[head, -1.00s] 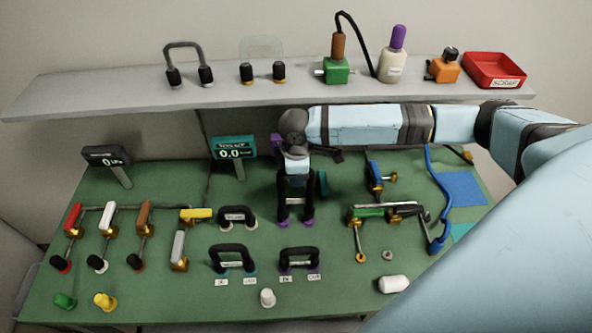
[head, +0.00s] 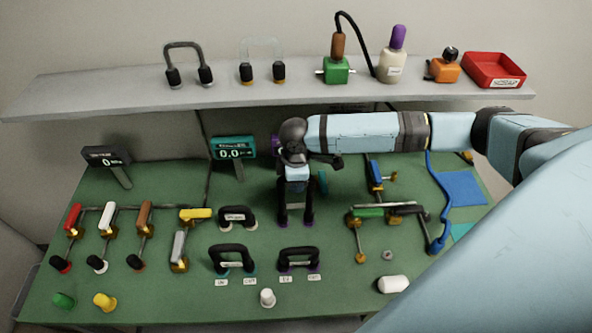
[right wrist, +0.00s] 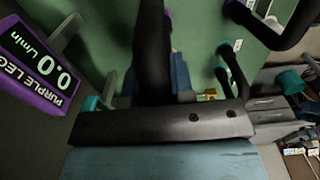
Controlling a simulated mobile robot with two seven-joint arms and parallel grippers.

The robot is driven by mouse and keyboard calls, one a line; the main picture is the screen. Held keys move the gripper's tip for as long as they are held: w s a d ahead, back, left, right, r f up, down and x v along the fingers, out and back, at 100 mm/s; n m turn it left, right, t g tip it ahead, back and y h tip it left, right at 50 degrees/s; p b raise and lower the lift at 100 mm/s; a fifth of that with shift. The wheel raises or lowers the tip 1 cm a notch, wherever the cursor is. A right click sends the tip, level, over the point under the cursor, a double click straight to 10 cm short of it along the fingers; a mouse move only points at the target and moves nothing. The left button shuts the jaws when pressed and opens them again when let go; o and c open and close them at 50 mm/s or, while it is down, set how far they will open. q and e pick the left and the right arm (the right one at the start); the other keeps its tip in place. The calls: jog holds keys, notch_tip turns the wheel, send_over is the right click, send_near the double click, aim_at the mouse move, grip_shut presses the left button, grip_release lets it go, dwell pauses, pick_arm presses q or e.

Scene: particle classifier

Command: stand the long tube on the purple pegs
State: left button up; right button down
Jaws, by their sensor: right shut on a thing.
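My right gripper (head: 296,180) is shut on the top of the long tube (head: 309,205), a black U shape, near the middle of the green bench. The tube is upright with both legs pointing down. Its leg ends are down at the purple pegs (head: 309,223), which are almost covered. I cannot tell whether the legs are fully seated. In the right wrist view the dark tube (right wrist: 152,50) runs away from the gripper, with a bit of purple beyond it. My left gripper is not in view.
A teal meter (head: 234,150) stands behind left. Valves with a green handle (head: 367,212) are at the right. A white shelf (head: 120,90) runs behind.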

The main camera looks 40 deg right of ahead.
jog(key=shift+f, duration=0.3)
jog(key=c, duration=0.9)
grip_release()
jog(key=shift+r, duration=0.15)
notch_tip(320, 180, up, 13)
jog(key=shift+f+b, duration=0.1)
jog(key=shift+b, duration=0.75)
jog(key=shift+r, duration=0.35)
